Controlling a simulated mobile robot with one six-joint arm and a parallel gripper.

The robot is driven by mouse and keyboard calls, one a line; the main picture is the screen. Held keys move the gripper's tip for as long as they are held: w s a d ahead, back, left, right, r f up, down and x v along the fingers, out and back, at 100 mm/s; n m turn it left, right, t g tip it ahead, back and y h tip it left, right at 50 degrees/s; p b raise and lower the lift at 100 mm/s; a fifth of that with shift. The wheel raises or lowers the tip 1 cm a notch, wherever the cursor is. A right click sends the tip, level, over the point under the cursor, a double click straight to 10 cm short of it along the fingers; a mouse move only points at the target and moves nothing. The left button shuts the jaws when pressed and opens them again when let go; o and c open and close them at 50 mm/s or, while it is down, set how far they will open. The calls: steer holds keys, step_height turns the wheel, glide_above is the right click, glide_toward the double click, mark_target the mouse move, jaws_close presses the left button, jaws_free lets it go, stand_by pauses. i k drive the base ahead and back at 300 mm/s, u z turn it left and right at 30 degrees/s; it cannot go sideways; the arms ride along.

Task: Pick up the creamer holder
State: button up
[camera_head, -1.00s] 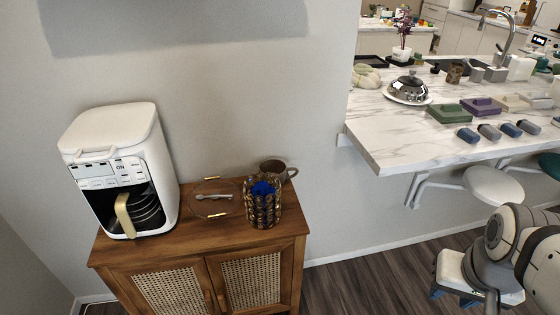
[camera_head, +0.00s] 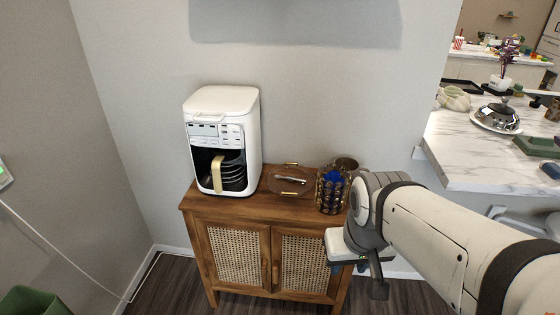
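The creamer holder appears to be the round dark-and-gold container (camera_head: 331,192) with blue contents. It stands upright on the right end of the wooden cabinet top. My arm reaches in from the right, and its end with my gripper (camera_head: 348,266) is in front of the cabinet's right side, lower than and apart from the holder. The gripper is small and partly hidden by my wrist, so its opening is unclear. Nothing is seen held in it.
A white coffee maker (camera_head: 225,135) stands on the left of the cabinet (camera_head: 225,211). A round tray (camera_head: 290,179) with a utensil lies between it and the holder. A brown mug (camera_head: 346,164) is behind the holder. A marble counter (camera_head: 465,150) is at right.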

mark_target(330, 200)
steer(key=u, duration=0.1)
steer(key=i, duration=1)
steer(key=u, duration=0.05)
